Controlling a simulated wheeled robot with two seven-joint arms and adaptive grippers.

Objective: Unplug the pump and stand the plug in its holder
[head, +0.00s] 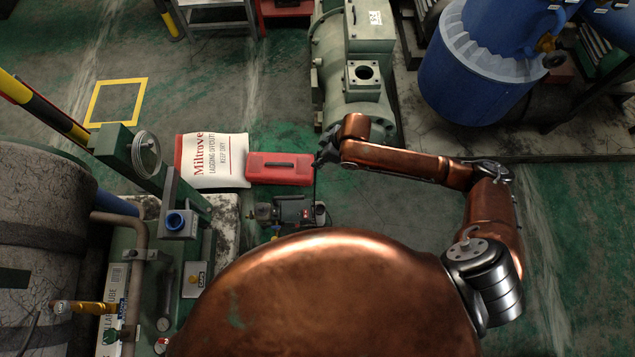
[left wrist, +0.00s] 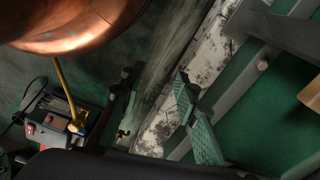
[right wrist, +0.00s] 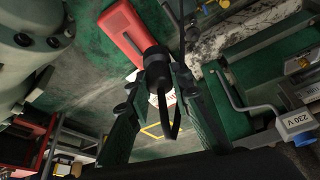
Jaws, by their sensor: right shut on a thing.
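My right gripper (head: 322,158) is shut on a black plug (right wrist: 157,66). In the right wrist view the plug sits between the fingertips, and its dark cable loops below it. In the head view the plug is too small to make out clearly. The dark pump (head: 295,211) is on the floor below the gripper, partly hidden by my copper body. A grey box with a blue socket (head: 175,221) stands at left; the right wrist view shows a 230 V label (right wrist: 297,120). My left gripper (left wrist: 155,73) looks open and empty; the head view hides it. I cannot identify the holder.
A red case (head: 279,168) and a white bag (head: 213,160) lie beyond the pump. A green machine (head: 352,70) stands behind my right gripper, with a blue tank (head: 490,60) at right. A green frame with pipes (head: 130,260) fills the left. The right floor is clear.

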